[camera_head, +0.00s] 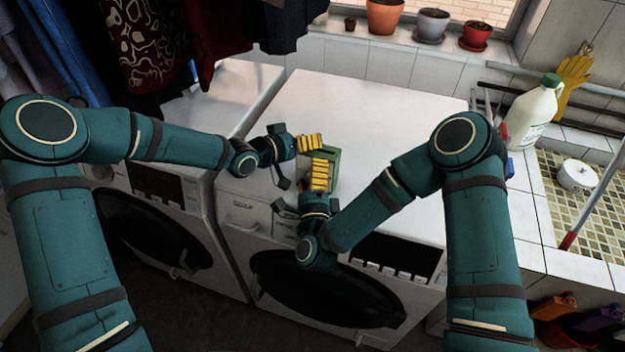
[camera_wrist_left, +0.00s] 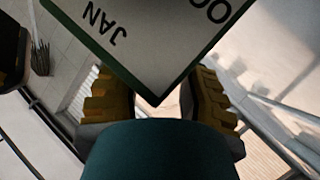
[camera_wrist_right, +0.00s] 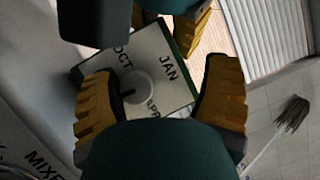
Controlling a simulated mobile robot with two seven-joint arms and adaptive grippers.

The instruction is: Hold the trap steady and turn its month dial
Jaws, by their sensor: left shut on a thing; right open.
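The trap (camera_head: 335,156) is a small green-edged box above the front of the right-hand washing machine's top. In the right wrist view its white face (camera_wrist_right: 168,90) shows OCT, JAN and APR around a round light dial (camera_wrist_right: 138,86) with a dark mark. My left gripper (camera_head: 310,142) is shut on the trap from the far side; the left wrist view shows the face's corner (camera_wrist_left: 150,75) between its fingers. My right gripper (camera_head: 320,175) is open in front of the face, its yellow fingers (camera_wrist_right: 160,98) spread either side of the dial. Whether they touch the trap is unclear.
Two white washing machines stand side by side, with a clear top (camera_head: 390,135) right of the trap. A white bottle (camera_head: 531,112) stands beside the tiled sink (camera_head: 575,205). Clothes (camera_head: 150,40) hang at the upper left. Flower pots (camera_head: 384,15) line the back ledge.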

